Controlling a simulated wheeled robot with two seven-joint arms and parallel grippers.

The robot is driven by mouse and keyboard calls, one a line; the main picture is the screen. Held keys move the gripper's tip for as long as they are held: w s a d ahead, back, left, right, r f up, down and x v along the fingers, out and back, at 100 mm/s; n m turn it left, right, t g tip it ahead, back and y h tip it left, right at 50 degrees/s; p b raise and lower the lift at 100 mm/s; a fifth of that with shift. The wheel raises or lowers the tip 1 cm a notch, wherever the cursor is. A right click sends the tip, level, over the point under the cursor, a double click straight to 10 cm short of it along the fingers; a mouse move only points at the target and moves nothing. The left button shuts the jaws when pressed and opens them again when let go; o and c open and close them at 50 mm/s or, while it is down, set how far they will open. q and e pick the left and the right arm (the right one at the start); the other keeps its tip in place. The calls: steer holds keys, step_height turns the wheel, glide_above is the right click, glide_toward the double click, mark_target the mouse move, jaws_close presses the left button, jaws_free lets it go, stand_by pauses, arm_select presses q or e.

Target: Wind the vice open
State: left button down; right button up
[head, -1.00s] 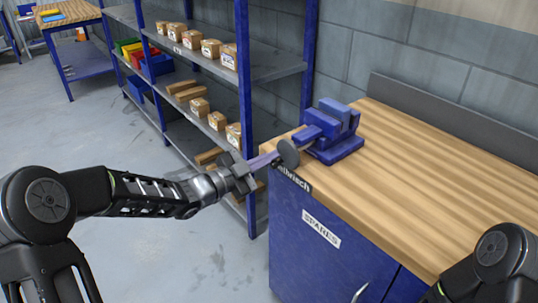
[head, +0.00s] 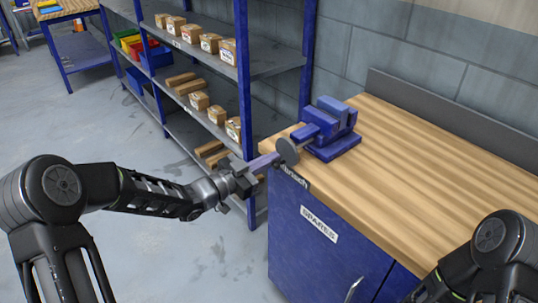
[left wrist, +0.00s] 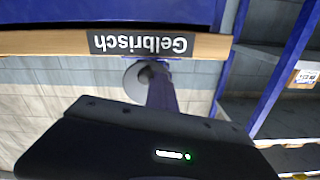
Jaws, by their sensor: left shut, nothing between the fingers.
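The blue vice (head: 333,128) stands on the near left corner of the wooden bench top. A round grey disc (head: 287,151) sits at the vice's end that faces my left arm, at the bench edge. My left gripper (head: 275,158) is shut and empty, its purplish fingers pointing at the disc. The fingertips overlap or lie close beside the disc; I cannot tell whether they touch. In the left wrist view the shut fingers (left wrist: 161,92) reach up beside the pale disc (left wrist: 137,80). My right gripper is out of view.
The blue bench cabinet (head: 315,240) carries a "SPARES" label, and its wooden top (head: 440,170) is clear right of the vice. A blue-framed shelf unit (head: 245,80) with several cardboard boxes stands behind my left gripper. Open floor (head: 150,240) lies at the left.

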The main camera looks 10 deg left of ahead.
arm_select(q)
steer(key=shift+s+d+f+n, duration=0.1)
steer(key=shift+d+f+n, duration=0.05)
steer(key=shift+n, duration=0.75)
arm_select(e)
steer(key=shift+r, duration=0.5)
arm_select(q)
steer(key=shift+d+f+n+p, duration=0.1)
steer(key=shift+n+p, duration=0.4)
steer(key=shift+p, duration=0.05)
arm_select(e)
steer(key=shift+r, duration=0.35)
arm_select(q)
steer(key=c, duration=1.4)
jaws_free()
steer(key=shift+s, duration=0.1)
